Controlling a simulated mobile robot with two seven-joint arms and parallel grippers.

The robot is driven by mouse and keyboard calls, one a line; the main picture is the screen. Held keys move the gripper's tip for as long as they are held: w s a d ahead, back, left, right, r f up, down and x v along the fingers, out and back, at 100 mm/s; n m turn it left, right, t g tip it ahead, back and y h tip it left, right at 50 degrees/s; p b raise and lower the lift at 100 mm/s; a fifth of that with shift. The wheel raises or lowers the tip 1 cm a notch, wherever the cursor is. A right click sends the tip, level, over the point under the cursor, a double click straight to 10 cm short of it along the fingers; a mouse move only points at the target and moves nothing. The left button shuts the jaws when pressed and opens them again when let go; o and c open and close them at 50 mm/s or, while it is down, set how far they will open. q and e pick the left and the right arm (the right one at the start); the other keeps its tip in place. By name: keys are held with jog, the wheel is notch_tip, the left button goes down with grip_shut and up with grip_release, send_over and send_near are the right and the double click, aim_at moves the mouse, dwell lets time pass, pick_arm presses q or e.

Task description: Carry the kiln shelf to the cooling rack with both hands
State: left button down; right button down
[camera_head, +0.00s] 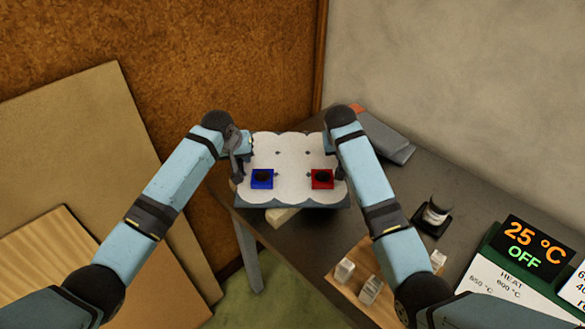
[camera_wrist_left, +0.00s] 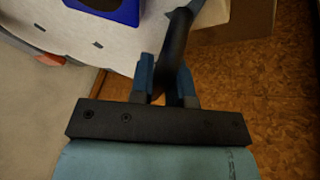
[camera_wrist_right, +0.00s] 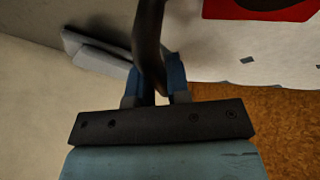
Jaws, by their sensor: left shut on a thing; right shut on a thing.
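The kiln shelf (camera_head: 292,155) is a pale slab with a scalloped white top, held roughly level over the far left end of the dark table. It carries a blue square piece (camera_head: 262,186) at left and a red square piece (camera_head: 322,187) at right, each with a dark round centre. My left gripper (camera_wrist_left: 168,85) is shut on a dark curved handle (camera_wrist_left: 177,45) at the shelf's left side. My right gripper (camera_wrist_right: 158,85) is shut on the matching handle (camera_wrist_right: 150,35) at its right side. I cannot make out the cooling rack for certain.
A pale block (camera_head: 282,216) shows under the shelf's front edge; contact is unclear. Grey slabs (camera_head: 385,136) lie behind my right arm. A wooden board (camera_head: 352,303), a dark jar (camera_head: 436,213) and a sign reading 25 °C OFF (camera_head: 524,245) are at right. Panels (camera_head: 85,150) lean at left.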

pick_arm(q)
jog(key=c, duration=1.2)
grip_release()
jog(key=shift+f, duration=0.15)
pick_arm(e)
jog(key=c, duration=1.2)
grip_release()
jog(key=shift+f, duration=0.15)
pick_arm(q)
jog(key=shift+o, duration=0.5)
jog(key=shift+s, duration=0.2)
pick_arm(e)
jog(key=shift+o, duration=0.5)
jog(key=shift+s, duration=0.2)
pick_arm(q)
jog(key=shift+w, duration=0.1)
pick_arm(e)
jog(key=shift+w, duration=0.1)
jog(key=shift+r, duration=0.2)
pick_arm(q)
jog(key=v, duration=1.2)
pick_arm(e)
jog(key=v, duration=1.2)
